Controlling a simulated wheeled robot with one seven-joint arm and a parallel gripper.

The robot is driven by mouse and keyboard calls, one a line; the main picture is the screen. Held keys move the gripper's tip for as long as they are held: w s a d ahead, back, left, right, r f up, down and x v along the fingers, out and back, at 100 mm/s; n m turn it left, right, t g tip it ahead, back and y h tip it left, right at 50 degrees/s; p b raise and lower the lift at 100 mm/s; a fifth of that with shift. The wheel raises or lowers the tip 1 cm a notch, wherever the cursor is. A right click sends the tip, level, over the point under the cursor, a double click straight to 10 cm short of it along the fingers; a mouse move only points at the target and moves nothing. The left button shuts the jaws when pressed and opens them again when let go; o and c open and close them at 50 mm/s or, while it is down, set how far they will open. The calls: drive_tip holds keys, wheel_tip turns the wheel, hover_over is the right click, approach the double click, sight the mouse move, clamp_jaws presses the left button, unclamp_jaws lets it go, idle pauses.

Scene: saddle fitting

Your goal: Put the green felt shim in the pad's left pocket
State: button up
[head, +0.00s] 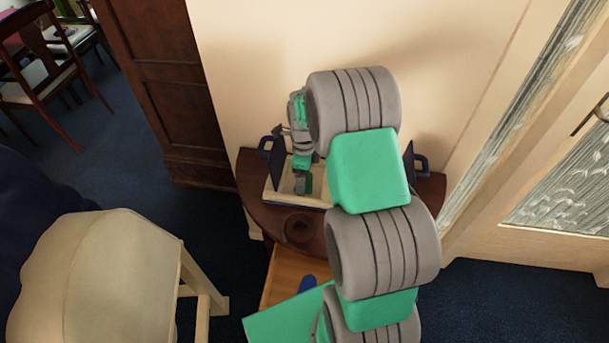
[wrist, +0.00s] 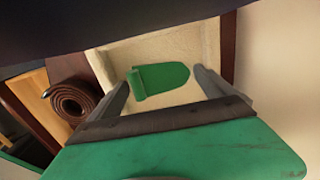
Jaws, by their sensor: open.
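The green felt shim (wrist: 162,76) lies inside a shallow cream tray (wrist: 207,38) on the small table. It is flat with a rounded right end and a raised, roll-like part at its left end. My gripper (wrist: 161,77) is open, its two fingers pointing into the tray on either side of the shim with gaps to it. In the head view my gripper (head: 301,182) reaches down into the tray (head: 275,190), with a green patch beside it that looks like the shim. A dark navy panel (head: 278,160) stands at the tray's left. I cannot make out the pad's pockets.
A brown rolled strap (wrist: 76,100) sits on the dark wooden table (head: 255,187) in front of the tray. A second navy piece with a loop (head: 418,163) is at the right. A light wooden drawer (head: 279,278) is open below. The wall is close behind.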

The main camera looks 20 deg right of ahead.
wheel_tip(320, 180, up, 12)
drive_tip(key=b, duration=0.2)
drive_tip(key=s+a+r+n+t, duration=0.1)
drive_tip(key=s+a+r+n, duration=0.2)
drive_tip(key=s+a+n, duration=0.2)
drive_tip(key=s+a+r+n+t, duration=0.2)
drive_tip(key=s+a+r+n, duration=0.2)
drive_tip(key=s+n, duration=0.8)
drive_tip(key=a+n, duration=0.1)
drive_tip(key=n, duration=0.7)
drive_tip(key=shift+s+a+r, duration=0.15)
drive_tip(key=shift+a+r, duration=0.1)
drive_tip(key=shift+a, duration=0.05)
drive_tip(key=shift+c, duration=0.2)
